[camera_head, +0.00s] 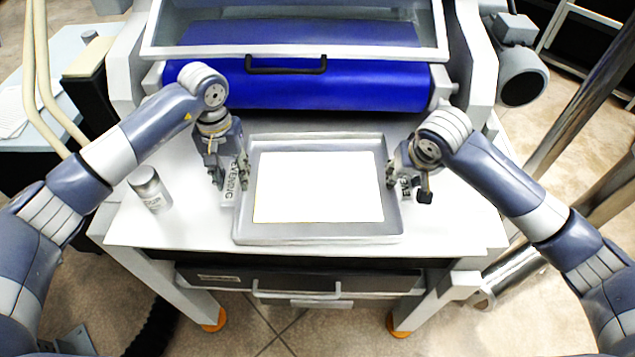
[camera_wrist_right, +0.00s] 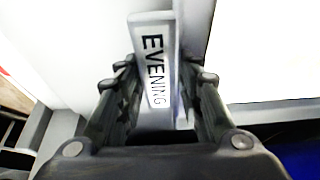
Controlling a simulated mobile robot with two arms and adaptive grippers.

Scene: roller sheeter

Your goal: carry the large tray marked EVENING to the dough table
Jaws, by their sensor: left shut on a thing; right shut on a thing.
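The large grey tray (camera_head: 318,239) has a white sheet or surface inside it and sits at the white work surface in front of the blue roller. Its left handle (camera_head: 228,191) and right handle (camera_head: 405,187) carry EVENING labels. My left gripper (camera_head: 232,176) is shut on the left handle. My right gripper (camera_head: 408,180) is shut on the right handle; the right wrist view shows the EVENING label (camera_wrist_right: 155,70) between its fingers (camera_wrist_right: 160,92). I cannot tell whether the tray touches the surface below. No dough table can be identified for certain.
The roller sheeter's blue roller (camera_head: 300,88) and black-handled guard (camera_head: 286,64) stand just behind the tray. A metal shaker can (camera_head: 149,188) stands left of it. A drawer (camera_head: 300,277) lies below the front edge. A pale blue table (camera_head: 62,55) is at the far left.

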